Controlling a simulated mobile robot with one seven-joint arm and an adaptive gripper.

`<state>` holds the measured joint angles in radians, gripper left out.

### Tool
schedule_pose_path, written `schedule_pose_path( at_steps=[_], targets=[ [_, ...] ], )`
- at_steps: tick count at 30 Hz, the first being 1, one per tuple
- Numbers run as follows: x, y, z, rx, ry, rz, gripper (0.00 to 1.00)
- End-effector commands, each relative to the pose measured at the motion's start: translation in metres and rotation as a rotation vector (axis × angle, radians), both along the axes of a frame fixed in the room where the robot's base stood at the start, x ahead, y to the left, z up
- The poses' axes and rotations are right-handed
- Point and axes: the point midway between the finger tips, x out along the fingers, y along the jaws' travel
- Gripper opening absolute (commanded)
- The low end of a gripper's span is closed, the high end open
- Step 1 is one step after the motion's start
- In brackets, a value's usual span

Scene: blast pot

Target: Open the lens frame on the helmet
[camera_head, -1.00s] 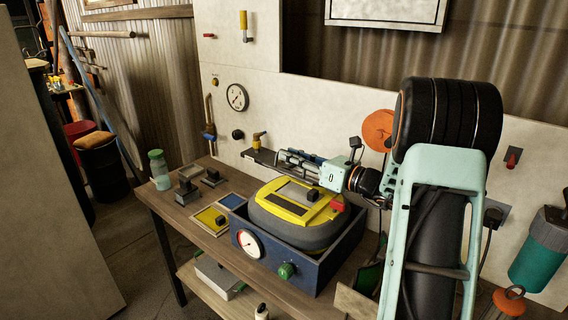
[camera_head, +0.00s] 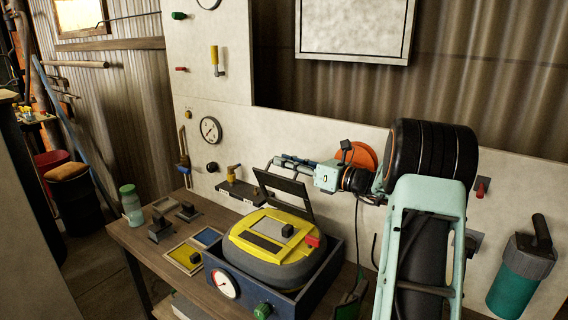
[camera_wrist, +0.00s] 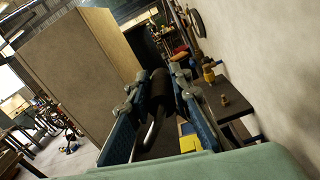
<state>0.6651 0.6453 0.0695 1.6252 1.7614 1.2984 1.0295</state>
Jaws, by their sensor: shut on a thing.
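The helmet (camera_head: 236,240) is grey with a yellow face plate and sits in a dark blue box on the bench. Its dark lens frame (camera_head: 284,184) stands tilted up from the far edge of the face plate. Under it the plate shows a dark window (camera_head: 268,227), a small black block (camera_head: 287,230) and a red tab (camera_head: 313,241). My gripper (camera_head: 275,162) comes in from the right, at the raised frame's upper edge, and is shut on it. In the wrist view the blue fingers (camera_wrist: 155,88) flank dark shapes; the exact contact is unclear.
The blue box (camera_head: 290,297) has a gauge and a green knob. Left of it lie yellow and blue trays (camera_head: 184,258), dark blocks (camera_head: 160,229) and a green bottle (camera_head: 131,205). A wall with a gauge (camera_head: 210,130) and an orange disc (camera_head: 361,158) stands close behind.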

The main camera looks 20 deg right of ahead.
Motion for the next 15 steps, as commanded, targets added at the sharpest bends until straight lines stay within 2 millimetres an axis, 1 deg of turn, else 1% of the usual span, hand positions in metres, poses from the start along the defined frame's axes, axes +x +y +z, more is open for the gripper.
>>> schedule_pose_path(
  at_steps=[1,12,13,15],
  targets=[
    [-0.0004,-0.0061,-0.0092,-0.007,0.015,-0.012,0.00],
    [-0.0006,-0.0066,-0.0113,-0.007,0.019,-0.011,0.00],
    [-0.0007,-0.0067,-0.0115,-0.007,0.019,-0.011,0.20],
    [-0.0005,-0.0064,-0.0113,-0.006,0.020,-0.011,0.28]
  ],
)
